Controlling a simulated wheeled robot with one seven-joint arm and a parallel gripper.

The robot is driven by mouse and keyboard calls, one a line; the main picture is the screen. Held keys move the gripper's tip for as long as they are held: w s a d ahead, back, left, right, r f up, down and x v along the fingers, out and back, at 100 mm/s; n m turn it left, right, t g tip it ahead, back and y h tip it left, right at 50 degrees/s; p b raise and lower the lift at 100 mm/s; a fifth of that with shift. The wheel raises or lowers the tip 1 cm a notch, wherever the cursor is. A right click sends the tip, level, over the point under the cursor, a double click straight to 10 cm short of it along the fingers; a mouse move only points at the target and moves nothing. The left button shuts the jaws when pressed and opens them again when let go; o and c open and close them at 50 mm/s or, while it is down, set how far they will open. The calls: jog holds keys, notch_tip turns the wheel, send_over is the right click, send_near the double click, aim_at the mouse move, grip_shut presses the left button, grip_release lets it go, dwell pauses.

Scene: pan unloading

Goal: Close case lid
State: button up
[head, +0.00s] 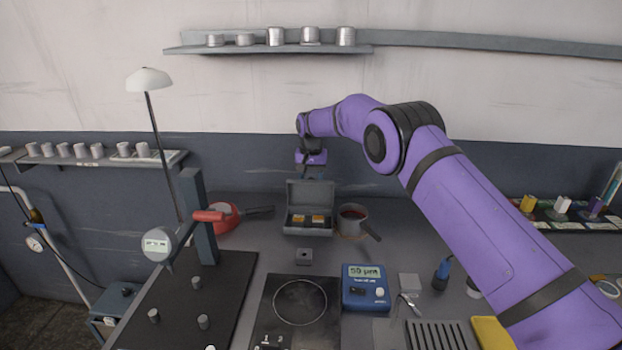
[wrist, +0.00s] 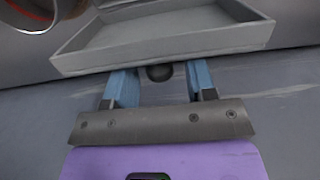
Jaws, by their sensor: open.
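The small grey case (head: 309,231) stands open on the bench in the head view, with orange and dark items inside. Its lid (head: 311,193) stands up at the back. My gripper (head: 306,172) is just above and behind the lid's top edge, pointing down. In the wrist view a grey, shallow, walled part of the case, which looks like the lid (wrist: 165,38), fills the top middle. My gripper (wrist: 160,75) is open there, its two blue fingers apart at the lid's near edge. A dark round piece shows between them. I cannot tell whether the fingers touch the lid.
The wall is close behind.

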jog(key=shift+c, duration=0.5)
grip_shut()
